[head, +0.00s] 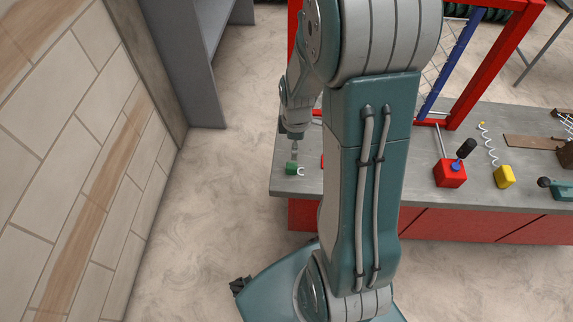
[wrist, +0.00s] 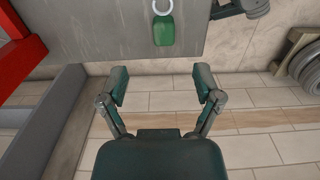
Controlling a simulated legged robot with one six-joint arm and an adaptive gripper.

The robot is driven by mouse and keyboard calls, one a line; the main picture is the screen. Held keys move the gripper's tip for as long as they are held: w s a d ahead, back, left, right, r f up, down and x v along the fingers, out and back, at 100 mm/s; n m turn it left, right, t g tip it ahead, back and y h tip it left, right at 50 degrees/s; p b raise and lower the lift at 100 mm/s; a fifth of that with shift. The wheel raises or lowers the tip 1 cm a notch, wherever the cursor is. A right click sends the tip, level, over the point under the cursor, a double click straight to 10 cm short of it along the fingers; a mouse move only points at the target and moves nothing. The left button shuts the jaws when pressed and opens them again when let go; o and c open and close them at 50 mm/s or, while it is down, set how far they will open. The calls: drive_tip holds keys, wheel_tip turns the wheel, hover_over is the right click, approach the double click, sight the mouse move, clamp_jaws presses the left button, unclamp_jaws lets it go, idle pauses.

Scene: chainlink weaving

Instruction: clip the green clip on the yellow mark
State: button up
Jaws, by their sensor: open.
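The green clip (head: 292,168), a small block with a pale hook or ring, lies on the grey bench top near its left front corner. It also shows at the top middle of the wrist view (wrist: 163,34). My gripper (head: 295,148) is just above and behind the clip in the head view. In the wrist view my gripper (wrist: 161,86) has its fingers wide apart with nothing between them, and the clip is beyond the fingertips. I cannot make out a yellow mark on the wire mesh (head: 430,76); my arm hides much of the mesh.
The mesh hangs in a red frame (head: 488,68) with a blue bar (head: 454,62). A red block (head: 450,174) with a dark-knobbed lever and a yellow block (head: 504,177) with a coiled wire stand at the bench's right. A grey shelf (head: 205,65) stands left of the bench.

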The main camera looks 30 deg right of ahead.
sight(294, 166)
wheel_tip(294, 166, down, 5)
drive_tip(key=shift+r, duration=0.1)
drive_tip(key=f, duration=0.4)
drive_tip(key=shift+s+a+f, duration=0.2)
drive_tip(key=shift+f, duration=0.6)
drive_tip(key=c, duration=1.1)
